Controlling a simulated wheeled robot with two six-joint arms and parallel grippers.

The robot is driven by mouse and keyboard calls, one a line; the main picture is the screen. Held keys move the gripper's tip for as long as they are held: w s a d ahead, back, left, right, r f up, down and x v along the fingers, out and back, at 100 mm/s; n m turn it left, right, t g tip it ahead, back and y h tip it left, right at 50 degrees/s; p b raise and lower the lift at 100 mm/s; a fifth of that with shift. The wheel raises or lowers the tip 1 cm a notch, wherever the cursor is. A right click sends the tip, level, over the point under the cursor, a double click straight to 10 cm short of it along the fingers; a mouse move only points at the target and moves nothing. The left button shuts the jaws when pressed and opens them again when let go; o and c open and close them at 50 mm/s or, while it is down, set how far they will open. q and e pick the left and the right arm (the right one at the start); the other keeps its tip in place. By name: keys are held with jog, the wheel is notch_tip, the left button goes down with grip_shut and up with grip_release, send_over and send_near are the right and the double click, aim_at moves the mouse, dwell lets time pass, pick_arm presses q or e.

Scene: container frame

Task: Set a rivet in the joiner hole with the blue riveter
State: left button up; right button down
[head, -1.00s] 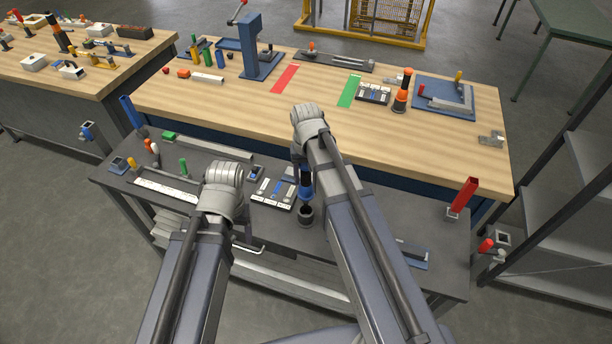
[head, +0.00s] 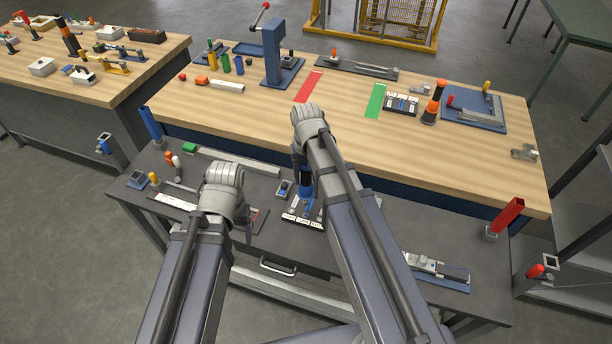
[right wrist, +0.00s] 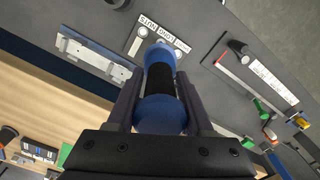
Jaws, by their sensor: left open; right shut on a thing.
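The blue riveter (head: 306,186) has a blue body with a black band. My right gripper (head: 302,172) is shut on it above the dark table. In the right wrist view the riveter (right wrist: 160,92) sits between the two fingers, its tip pointing towards a labelled tray (right wrist: 138,45). That tray also shows in the head view (head: 290,217), partly behind my right arm. I cannot tell whether the tip touches anything. My left gripper (head: 246,230) is open, mostly hidden behind its wrist. A grey holed part (right wrist: 92,58) lies beside the tray; I cannot tell whether it is the joiner.
A round dark cup (right wrist: 118,4) stands near the tray. A ruler tray (right wrist: 250,72) lies on the other side. A red post (head: 508,213) rises at the table's right end. The wooden bench (head: 350,115) behind holds a blue press (head: 275,55) and an orange-black tool (head: 434,103).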

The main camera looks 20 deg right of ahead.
aim_at(305, 193)
jog(key=shift+w+a, duration=0.15)
jog(key=shift+f, duration=0.15)
jog(key=shift+f+b, duration=0.9)
jog(key=shift+b, duration=0.2)
notch_tip(305, 193, down, 5)
jog(key=b, duration=0.4)
jog(key=shift+r+b, duration=0.2)
jog(key=shift+b, duration=0.1)
jog(key=shift+f+b, duration=0.85)
jog(key=shift+r, duration=0.1)
notch_tip(305, 193, up, 8)
jog(key=p, duration=0.7)
jog(key=shift+f+p, duration=0.25)
jog(key=shift+p, duration=0.1)
jog(key=shift+f, duration=0.2)
